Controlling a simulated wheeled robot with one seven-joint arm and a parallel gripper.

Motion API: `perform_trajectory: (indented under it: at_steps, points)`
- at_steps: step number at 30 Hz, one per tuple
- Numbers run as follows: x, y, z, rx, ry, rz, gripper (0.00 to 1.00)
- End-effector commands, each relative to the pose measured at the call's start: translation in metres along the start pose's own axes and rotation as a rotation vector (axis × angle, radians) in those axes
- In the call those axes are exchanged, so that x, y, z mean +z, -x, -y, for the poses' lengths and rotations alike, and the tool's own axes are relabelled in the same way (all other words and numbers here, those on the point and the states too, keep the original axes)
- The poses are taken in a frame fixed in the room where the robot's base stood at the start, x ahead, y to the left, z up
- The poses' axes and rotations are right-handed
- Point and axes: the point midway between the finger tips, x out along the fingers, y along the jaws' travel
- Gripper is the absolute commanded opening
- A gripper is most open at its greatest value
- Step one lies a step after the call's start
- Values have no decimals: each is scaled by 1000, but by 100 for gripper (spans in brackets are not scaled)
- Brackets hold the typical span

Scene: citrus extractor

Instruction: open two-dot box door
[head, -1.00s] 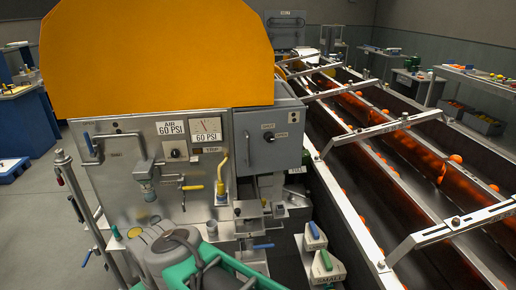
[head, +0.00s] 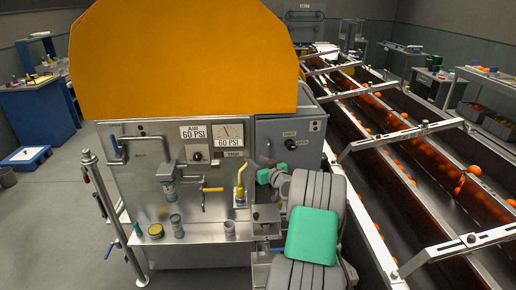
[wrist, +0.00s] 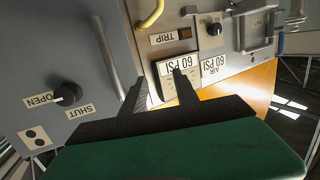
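The two-dot box (head: 274,128) is a grey box on the right of the machine front, its door looking closed in the head view. In the wrist view its door (wrist: 55,50) fills the left side, with a two-dot label (wrist: 35,138), a black knob (wrist: 67,93) whose white mark is on the OPEN side, and a pale bar handle (wrist: 108,55). My gripper (wrist: 160,80) is open and empty, its two dark fingers apart. The handle is just left of the left finger; contact cannot be told. In the head view, my arm hides the box's lower part and the fingertips are unclear.
A gauge panel (head: 228,136) and a yellow-handled lever (head: 240,185) are left of the box. An orange hood (head: 180,60) rises above. Conveyor channels with oranges (head: 400,165) run along the right. Small cups and tins (head: 156,231) stand on the machine's front ledge.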

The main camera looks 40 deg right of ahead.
Motion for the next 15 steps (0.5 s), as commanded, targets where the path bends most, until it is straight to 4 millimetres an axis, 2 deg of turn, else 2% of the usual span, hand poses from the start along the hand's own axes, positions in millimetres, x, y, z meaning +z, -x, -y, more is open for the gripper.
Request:
perform_trajectory:
  at_steps: [1,3,4,8,15]
  points:
    - [3,6,-29,46,-13,-46,36]
    - [6,12,-56,93,-18,-99,36]
    - [7,14,-63,106,-21,-113,36]
    - [6,10,-74,127,-21,-139,36]
    - [0,-33,-78,125,-21,-137,36]
